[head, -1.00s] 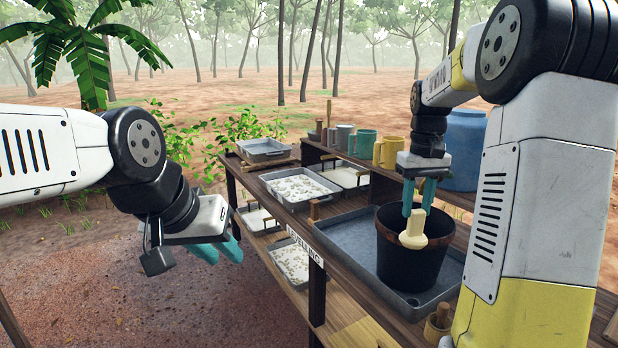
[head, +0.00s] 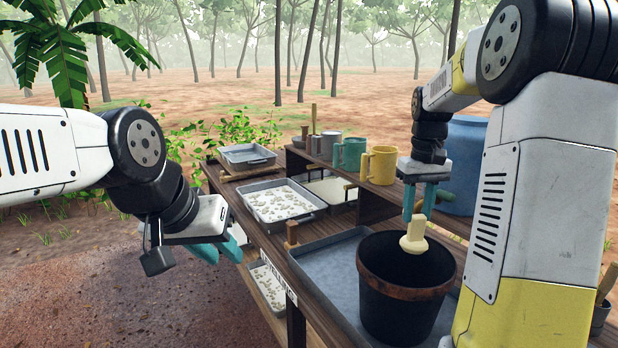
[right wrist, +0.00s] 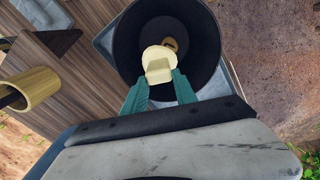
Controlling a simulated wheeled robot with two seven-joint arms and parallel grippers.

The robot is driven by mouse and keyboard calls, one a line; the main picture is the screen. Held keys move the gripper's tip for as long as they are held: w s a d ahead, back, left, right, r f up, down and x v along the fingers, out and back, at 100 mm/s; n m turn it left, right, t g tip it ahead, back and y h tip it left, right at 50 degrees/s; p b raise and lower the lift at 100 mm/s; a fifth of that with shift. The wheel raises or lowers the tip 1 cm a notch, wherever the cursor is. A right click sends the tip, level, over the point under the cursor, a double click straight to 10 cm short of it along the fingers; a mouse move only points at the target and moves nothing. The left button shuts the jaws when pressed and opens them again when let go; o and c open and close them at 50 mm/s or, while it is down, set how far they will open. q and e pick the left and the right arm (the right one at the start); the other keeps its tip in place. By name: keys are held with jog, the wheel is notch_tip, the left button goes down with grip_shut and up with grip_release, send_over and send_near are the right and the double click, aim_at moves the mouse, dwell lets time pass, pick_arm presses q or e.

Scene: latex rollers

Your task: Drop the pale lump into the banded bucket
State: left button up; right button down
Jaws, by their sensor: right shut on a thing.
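The pale lump (head: 414,236) is cream-coloured with a wider lower end. My right gripper (head: 419,208) is shut on its upper part and holds it over the mouth of the banded bucket. The bucket (head: 400,310) is dark with a brown band around its rim and stands upright on a grey tray. In the right wrist view the lump (right wrist: 158,66) sits between the teal fingertips (right wrist: 160,85), in front of the bucket's dark opening (right wrist: 190,32). A small brownish thing shows inside the bucket, partly hidden by the lump. My left gripper (head: 219,250) hangs left of the bench, its finger gap unclear.
The grey tray (head: 335,262) lies under the bucket. Yellow (head: 379,165), green (head: 349,154) and grey mugs stand on the raised shelf behind. A blue barrel (head: 465,150) is behind my right gripper. Trays with pale pieces (head: 280,200) lie at the left of the bench.

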jog(key=shift+f, duration=1.95)
jog(key=c, duration=0.9)
grip_release()
jog(key=shift+r, duration=0.1)
notch_tip(320, 180, up, 8)
jog(key=shift+f, duration=0.25)
jog(key=shift+r, duration=0.1)
